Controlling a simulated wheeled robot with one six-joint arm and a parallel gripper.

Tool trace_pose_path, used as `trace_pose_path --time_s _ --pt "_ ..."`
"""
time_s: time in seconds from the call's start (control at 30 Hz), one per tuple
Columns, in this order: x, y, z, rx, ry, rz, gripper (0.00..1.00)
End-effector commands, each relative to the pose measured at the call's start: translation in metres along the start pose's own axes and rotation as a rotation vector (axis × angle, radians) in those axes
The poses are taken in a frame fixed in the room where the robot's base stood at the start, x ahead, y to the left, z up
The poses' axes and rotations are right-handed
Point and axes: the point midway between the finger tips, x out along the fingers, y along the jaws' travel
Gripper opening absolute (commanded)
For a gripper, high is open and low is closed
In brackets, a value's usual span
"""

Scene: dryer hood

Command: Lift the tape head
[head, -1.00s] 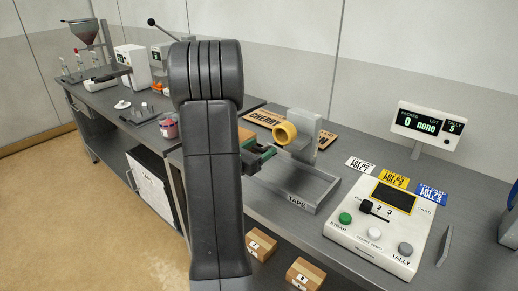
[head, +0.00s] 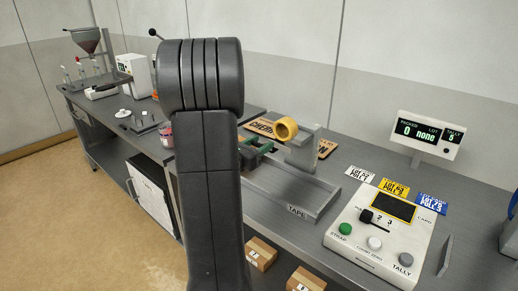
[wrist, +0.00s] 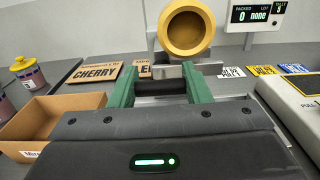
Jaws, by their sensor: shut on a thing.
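The tape head carries a yellow tape roll (head: 286,129) beside a grey upright post (head: 304,150) at the back of the tray marked TAPE (head: 318,208). In the wrist view the roll (wrist: 186,30) stands just beyond my fingertips, close to the top edge. My gripper (wrist: 160,78) has green fingers closed on a dark bar (wrist: 160,86), which looks like the tape head's handle. How the bar joins the roll is hidden.
An open cardboard box (wrist: 45,125) is left of my gripper in the wrist view. A control panel (head: 378,228) with buttons stands right of the tray. Lettered cards (wrist: 95,73) lie behind. A display (head: 428,132) reads "none". Small boxes (head: 260,253) sit below the bench.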

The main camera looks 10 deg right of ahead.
Motion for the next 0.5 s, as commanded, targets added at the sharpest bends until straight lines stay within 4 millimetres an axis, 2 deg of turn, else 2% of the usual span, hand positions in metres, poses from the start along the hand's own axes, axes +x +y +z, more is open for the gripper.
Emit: trace_pose_path --time_s 0.03,0.13,0.17,0.27,0.5 --pt "0.0007 0.0011 0.0061 0.005 -0.013 0.0 0.03" --pt "0.0008 0.0012 0.007 0.006 -0.015 0.0 0.03" --pt "0.0008 0.0012 0.0073 0.006 -0.015 0.0 0.45" --pt "0.0007 0.001 0.0067 0.006 -0.014 0.0 0.65" --pt "0.0005 0.0007 0.0045 0.004 -0.009 0.0 0.65"
